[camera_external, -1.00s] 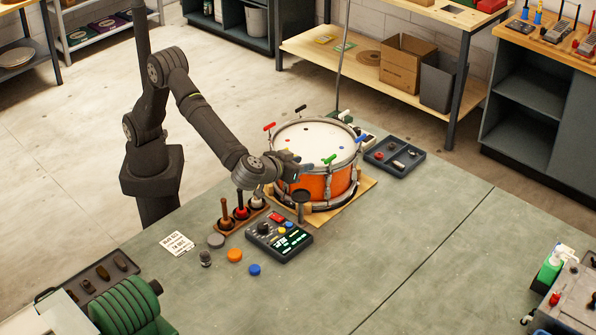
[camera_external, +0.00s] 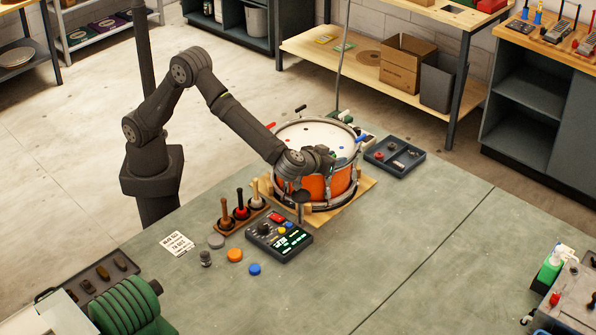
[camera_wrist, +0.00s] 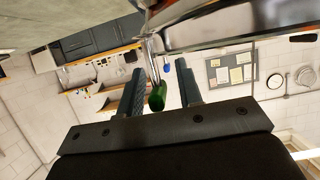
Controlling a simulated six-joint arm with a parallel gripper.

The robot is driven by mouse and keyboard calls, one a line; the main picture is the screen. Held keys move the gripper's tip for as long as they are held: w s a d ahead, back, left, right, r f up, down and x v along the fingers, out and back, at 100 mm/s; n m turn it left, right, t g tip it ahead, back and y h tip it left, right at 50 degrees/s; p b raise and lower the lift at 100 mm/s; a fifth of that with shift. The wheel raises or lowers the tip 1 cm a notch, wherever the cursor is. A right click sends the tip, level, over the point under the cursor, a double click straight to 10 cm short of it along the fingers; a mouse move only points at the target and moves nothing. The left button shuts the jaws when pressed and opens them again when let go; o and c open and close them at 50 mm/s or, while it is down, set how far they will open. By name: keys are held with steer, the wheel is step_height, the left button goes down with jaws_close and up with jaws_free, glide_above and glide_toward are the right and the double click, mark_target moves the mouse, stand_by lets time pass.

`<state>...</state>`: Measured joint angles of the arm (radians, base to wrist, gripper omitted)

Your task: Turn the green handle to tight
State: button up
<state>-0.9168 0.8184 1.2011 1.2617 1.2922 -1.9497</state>
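The orange drum (camera_external: 322,188) with a white head stands on a wooden base on the bench. My gripper (camera_external: 326,157) is at the drum's front-right rim and hides the green handle in the external view. In the wrist view, the green handle (camera_wrist: 157,97) points toward the palm between the two fingers of my gripper (camera_wrist: 160,75). The fingers are apart, with a gap on each side of the handle; the handle lies nearer the left finger. The drum's metal rim (camera_wrist: 215,32) crosses the top of the wrist view.
A black handle (camera_external: 300,108) and a blue handle (camera_external: 361,138) stand on the rim. A dark tray (camera_external: 395,157) lies right of the drum.

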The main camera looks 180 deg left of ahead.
jaws_close()
stand_by(0.3)
steer(key=shift+w+a+m+t+y, duration=0.1)
steer(key=shift+w+m+t+y, duration=0.1)
steer(key=shift+m+t+y, duration=1.05)
steer(key=shift+w+a+m+t+y, duration=0.15)
steer(key=shift+m+t+y, duration=0.3)
steer(key=shift+m+t, duration=1.45)
steer(key=shift+w, duration=0.1)
jaws_free()
